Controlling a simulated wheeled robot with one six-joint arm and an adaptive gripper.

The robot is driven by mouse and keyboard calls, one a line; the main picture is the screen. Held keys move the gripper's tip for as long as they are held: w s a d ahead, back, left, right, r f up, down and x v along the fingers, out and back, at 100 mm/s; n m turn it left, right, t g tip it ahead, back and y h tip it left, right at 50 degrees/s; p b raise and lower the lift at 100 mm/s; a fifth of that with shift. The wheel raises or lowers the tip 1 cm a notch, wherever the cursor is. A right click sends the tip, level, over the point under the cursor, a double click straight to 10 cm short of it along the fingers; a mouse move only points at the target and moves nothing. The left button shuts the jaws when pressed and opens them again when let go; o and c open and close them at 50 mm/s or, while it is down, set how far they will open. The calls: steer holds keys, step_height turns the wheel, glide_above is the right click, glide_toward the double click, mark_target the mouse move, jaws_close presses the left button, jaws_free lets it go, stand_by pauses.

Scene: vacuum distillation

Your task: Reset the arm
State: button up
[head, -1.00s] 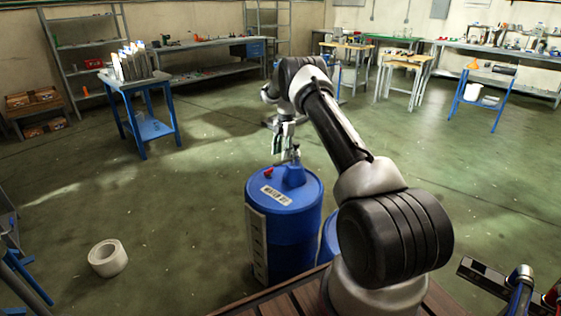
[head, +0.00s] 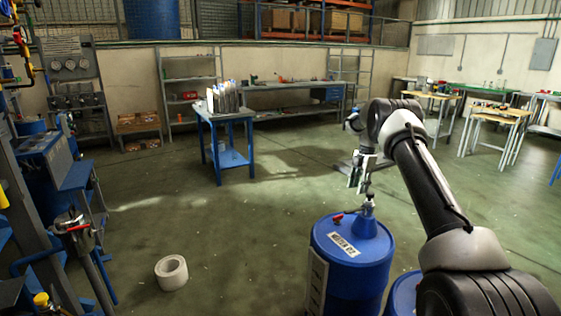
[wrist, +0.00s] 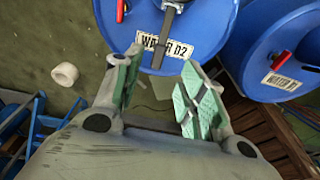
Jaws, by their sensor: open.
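My gripper (head: 360,178) is open and empty. It hangs just above the top of a blue drum (head: 352,262), close to the fitting on its lid. In the wrist view my gripper (wrist: 163,88) shows its two green-padded fingers spread apart, with nothing between them. The drum's blue lid (wrist: 205,30), labelled WATER D2, lies beyond the fingertips, with a red part and a dark bar on it. My arm reaches from the lower right of the head view.
A second blue drum (wrist: 262,50) stands beside the first. A white roll (head: 172,272) lies on the floor to the left. A blue table (head: 231,159) holds several upright items. Blue racks with valves line the left edge. The middle floor is open.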

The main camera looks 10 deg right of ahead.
steer(key=s+f+m+g, duration=0.1)
steer(key=s+f+m, duration=0.2)
steer(key=s+m, duration=0.65)
steer(key=s+a+r+m+h, duration=0.1)
steer(key=s+a+r+m, duration=0.3)
steer(key=s+r, duration=0.5)
steer(key=s+a+r+m, duration=0.2)
steer(key=s+r+m, duration=0.55)
steer(key=r, duration=0.25)
steer(key=s+a+r+t, duration=0.1)
steer(key=s+r+t, duration=0.1)
steer(key=s, duration=0.6)
steer(key=s+a+r+t, duration=0.2)
steer(key=s+r, duration=0.3)
steer(key=s, duration=0.4)
steer(key=s+a+r+t, duration=0.2)
steer(key=s+r, duration=0.1)
steer(key=s, duration=0.5)
steer(key=shift+s+a+r+m+h, duration=0.15)
steer(key=shift+s+r+m+h, duration=0.15)
steer(key=shift+s+r, duration=0.1)
